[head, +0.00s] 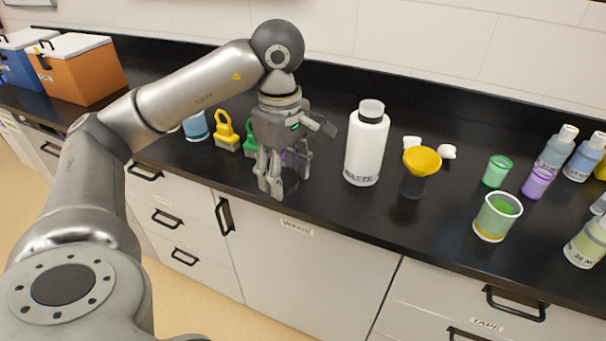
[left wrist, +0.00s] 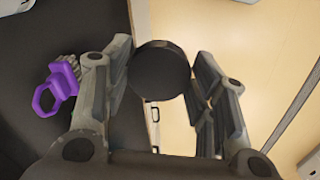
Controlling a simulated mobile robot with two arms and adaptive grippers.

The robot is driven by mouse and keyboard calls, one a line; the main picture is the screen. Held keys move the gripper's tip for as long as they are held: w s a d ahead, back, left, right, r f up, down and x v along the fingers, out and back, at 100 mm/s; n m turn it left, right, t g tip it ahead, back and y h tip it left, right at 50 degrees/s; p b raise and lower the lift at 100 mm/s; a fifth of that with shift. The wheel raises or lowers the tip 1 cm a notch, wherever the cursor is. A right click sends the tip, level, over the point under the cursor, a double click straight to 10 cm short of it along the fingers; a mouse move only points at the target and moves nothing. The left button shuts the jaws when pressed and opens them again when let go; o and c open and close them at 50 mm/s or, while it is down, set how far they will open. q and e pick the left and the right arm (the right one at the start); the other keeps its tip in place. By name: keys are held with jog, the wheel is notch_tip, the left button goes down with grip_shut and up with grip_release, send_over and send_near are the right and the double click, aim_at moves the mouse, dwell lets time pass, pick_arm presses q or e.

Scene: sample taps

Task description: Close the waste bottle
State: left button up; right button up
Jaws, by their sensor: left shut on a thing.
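The white waste bottle (head: 364,150), labelled WASTE, stands upright on the black bench, right of my left gripper. Its neck (head: 371,109) shows no dark cap on it. My left gripper (head: 283,184) points down near the bench's front edge, apart from the bottle. In the left wrist view its fingers (left wrist: 163,75) are shut on a round black cap (left wrist: 161,70), seen face-on. In the head view the cap (head: 290,183) is partly hidden by the fingers. My right gripper is in neither view.
A yellow funnel (head: 422,160) on a dark holder stands right of the bottle, with small white pieces (head: 447,152) behind. Beakers (head: 497,217) and bottles (head: 557,148) stand farther right.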

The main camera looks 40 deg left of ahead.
pick_arm(q)
jog(key=shift+s+r, duration=0.3)
jog(key=shift+s, duration=0.3)
jog(key=shift+s+r, duration=0.25)
jog(key=shift+s, duration=0.35)
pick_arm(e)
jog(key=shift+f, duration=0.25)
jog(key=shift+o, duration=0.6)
